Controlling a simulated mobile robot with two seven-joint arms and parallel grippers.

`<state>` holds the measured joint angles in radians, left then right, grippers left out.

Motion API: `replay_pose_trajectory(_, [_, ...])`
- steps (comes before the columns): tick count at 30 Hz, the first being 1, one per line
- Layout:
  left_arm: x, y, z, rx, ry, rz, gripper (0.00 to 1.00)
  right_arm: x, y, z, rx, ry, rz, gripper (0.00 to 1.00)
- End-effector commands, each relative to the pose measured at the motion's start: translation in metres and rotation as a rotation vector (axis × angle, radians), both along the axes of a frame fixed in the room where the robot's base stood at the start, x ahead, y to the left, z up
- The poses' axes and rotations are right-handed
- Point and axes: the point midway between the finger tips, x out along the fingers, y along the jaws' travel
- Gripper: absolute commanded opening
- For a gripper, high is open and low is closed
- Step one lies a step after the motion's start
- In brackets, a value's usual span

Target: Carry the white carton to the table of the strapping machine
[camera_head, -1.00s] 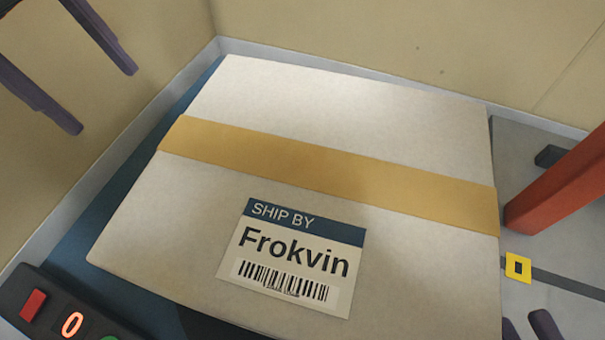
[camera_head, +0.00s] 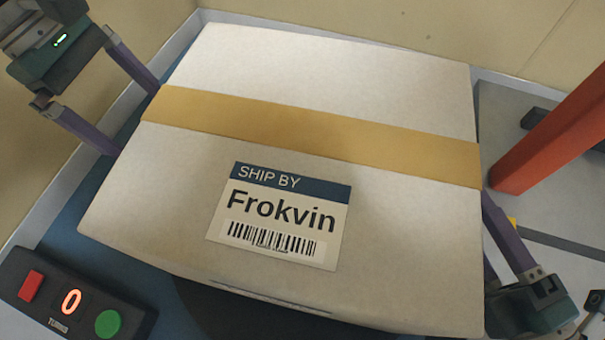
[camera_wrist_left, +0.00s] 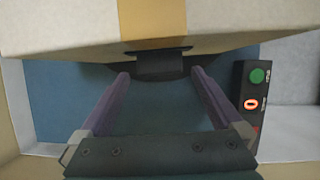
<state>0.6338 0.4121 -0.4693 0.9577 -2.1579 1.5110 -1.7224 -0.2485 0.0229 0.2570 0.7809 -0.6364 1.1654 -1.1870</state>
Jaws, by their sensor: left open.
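The white carton (camera_head: 400,100) is large, with a tan tape band and a "SHIP BY Frokvin" label on top. It sits over a blue surface (camera_head: 60,225) and covers most of it. My left gripper (camera_head: 137,120) is open at the carton's left side, its fingers on either side of the tape's end. Contact is unclear. The strapping machine is not identifiable.
A black control box (camera_head: 40,285) with a red button, a lit "0" and a green button is at the lower left. A red-orange post (camera_head: 550,135) stands at the right. Beige walls (camera_head: 330,15) close off the back and left. Grey floor shows at right.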

Motion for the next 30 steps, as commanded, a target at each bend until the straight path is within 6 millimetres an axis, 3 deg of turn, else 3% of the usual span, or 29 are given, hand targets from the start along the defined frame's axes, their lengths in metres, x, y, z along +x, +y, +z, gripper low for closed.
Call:
replay_pose_trajectory(10, [-0.0006, -0.0013, -0.0034, 0.0, 0.001, -0.001, 1.0, 0.003, 0.0013, -0.0002, 0.001, 0.001, 0.0, 0.57])
replay_pose_trajectory(25, [-0.0006, -0.0012, -0.003, 0.0, 0.001, 0.0, 0.44, 0.0027, 0.001, -0.0002, 0.0, 0.001, 0.0, 0.01])
replay_pose_trajectory(30, [-0.0006, -0.0011, -0.003, 0.0, 0.001, 0.0, 0.25, 0.0027, 0.001, -0.0001, 0.0, 0.001, 0.0, 0.0])
